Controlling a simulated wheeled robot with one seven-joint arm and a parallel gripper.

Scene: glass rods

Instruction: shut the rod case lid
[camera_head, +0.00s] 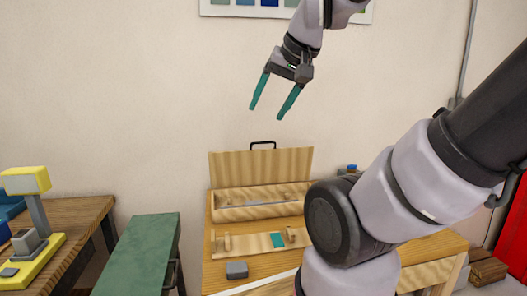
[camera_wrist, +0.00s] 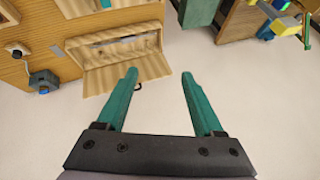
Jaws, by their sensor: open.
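The wooden rod case (camera_head: 255,203) stands on the wooden table with its lid (camera_head: 260,167) raised upright at the back. A dark handle (camera_head: 263,144) sits on the lid's top edge. A pale rod lies inside the case. My gripper (camera_head: 268,110) is open and empty, high above the lid and apart from it, fingers pointing down. In the wrist view the teal fingers (camera_wrist: 158,75) are spread, with the case (camera_wrist: 125,48) and the lid (camera_wrist: 125,72) at upper left. My arm hides the right part of the table in the head view.
A wooden rack with a teal patch (camera_head: 278,240) and a small grey block (camera_head: 236,270) lie in front of the case. A green bench (camera_head: 140,250) and a yellow device (camera_head: 28,215) stand at left. A blue-topped item (camera_head: 352,168) is right of the case. The air around my gripper is free.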

